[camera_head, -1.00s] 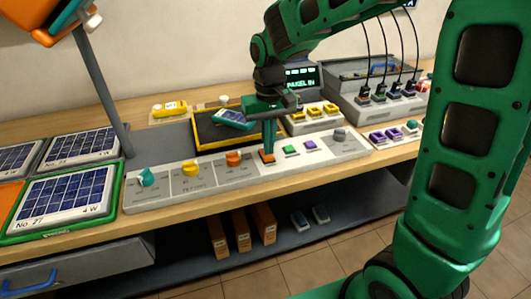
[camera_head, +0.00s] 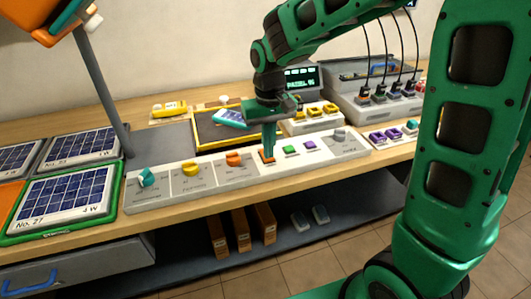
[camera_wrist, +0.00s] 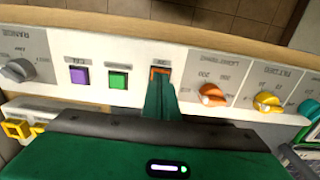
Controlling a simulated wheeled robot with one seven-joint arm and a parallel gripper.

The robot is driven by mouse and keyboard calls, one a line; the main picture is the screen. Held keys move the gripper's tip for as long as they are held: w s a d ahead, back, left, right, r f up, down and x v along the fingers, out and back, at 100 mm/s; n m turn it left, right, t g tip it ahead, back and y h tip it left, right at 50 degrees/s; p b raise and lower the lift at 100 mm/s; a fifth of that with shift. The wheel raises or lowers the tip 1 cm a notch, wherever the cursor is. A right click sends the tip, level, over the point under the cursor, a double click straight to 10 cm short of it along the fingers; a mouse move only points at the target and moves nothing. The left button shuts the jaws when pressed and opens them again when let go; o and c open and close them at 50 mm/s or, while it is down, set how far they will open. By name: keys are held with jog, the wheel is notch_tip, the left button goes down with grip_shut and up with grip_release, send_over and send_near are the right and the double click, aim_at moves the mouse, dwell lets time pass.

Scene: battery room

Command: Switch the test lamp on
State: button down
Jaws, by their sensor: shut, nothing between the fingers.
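A light grey control panel (camera_head: 215,178) lies along the front of the bench, with teal, yellow and orange knobs and a row of square buttons. My gripper (camera_head: 268,156) is shut and empty, pointing down at the orange-rimmed button (camera_wrist: 160,71). In the wrist view the fingertips (camera_wrist: 160,84) overlap this button and hide part of it. I cannot tell whether they press it or hover just above. The orange lamp head (camera_head: 40,18) is partly in view at top left on a grey post; I see no clear glow from it.
A green button (camera_head: 289,149) and a purple button (camera_head: 310,145) sit right of my fingertips. The orange knob (camera_head: 234,160) is close on the left. A yellow-edged tray (camera_head: 205,148), a display (camera_head: 301,78) and a cable box (camera_head: 350,95) stand behind. Solar panels (camera_head: 70,192) lie at left.

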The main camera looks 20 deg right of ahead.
notch_tip(320, 180, up, 7)
dwell(1.0)
dwell(0.3)
jog(key=s+d+m, duration=0.3)
jog(key=s+d, duration=0.7)
jog(key=d, duration=0.5)
jog(key=s+d+f+m, duration=0.1)
jog(key=s+d+m, duration=0.1)
jog(key=s, duration=0.6)
jog(key=s+d+f+m, duration=0.1)
jog(key=s+d+f, duration=0.1)
jog(key=s+d, duration=0.3)
jog(key=s, duration=0.3)
jog(key=shift+s+d+m, duration=0.15)
jog(key=shift+m, duration=0.25)
jog(key=shift+f, duration=0.1)
